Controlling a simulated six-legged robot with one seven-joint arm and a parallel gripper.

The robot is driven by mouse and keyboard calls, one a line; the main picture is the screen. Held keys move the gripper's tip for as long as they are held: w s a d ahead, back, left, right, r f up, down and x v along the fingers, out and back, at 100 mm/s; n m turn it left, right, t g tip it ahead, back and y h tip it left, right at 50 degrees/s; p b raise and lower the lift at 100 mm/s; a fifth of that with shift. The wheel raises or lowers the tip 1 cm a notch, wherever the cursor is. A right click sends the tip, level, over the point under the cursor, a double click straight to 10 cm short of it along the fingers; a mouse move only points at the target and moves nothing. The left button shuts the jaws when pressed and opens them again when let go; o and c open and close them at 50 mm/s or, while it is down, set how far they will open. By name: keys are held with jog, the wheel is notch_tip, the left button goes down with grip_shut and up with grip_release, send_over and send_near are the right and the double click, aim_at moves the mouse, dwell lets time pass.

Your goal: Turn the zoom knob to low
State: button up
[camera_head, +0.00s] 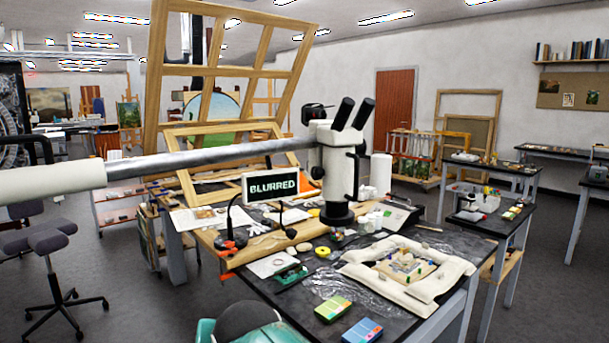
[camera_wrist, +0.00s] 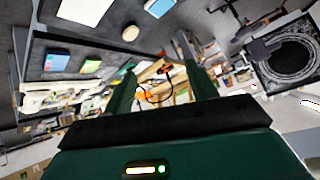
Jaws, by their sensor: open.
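A white stereo microscope head (camera_head: 338,150) with two black eyepieces hangs on a long grey boom over the bench. A dark knob (camera_head: 317,172) shows on its left side; I cannot tell for sure that it is the zoom knob, or read its setting. A small display (camera_head: 271,186) beside the microscope reads "BLURRED". My gripper (camera_wrist: 160,66) is open in the wrist view, its two green fingers apart with nothing held between them. The microscope cannot be made out in the wrist view. My gripper's fingers are not clearly visible in the head view.
A wooden frame (camera_head: 225,60) stands behind the boom. A stool (camera_head: 50,240) is on the left. Floor at left is partly clear.

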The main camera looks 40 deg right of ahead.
jog(key=w+d+r+m+t+h, duration=0.2)
jog(key=w+d+r+m+t, duration=0.15)
jog(key=w+d+m, duration=0.4)
jog(key=m+t+h, duration=0.8)
jog(key=m+h, duration=0.1)
jog(key=m, duration=0.5)
send_near(316, 177)
jog(key=x, duration=1.1)
jog(key=shift+w+d+r, duration=0.1)
jog(key=shift+w, duration=0.1)
jog(key=c, duration=1)
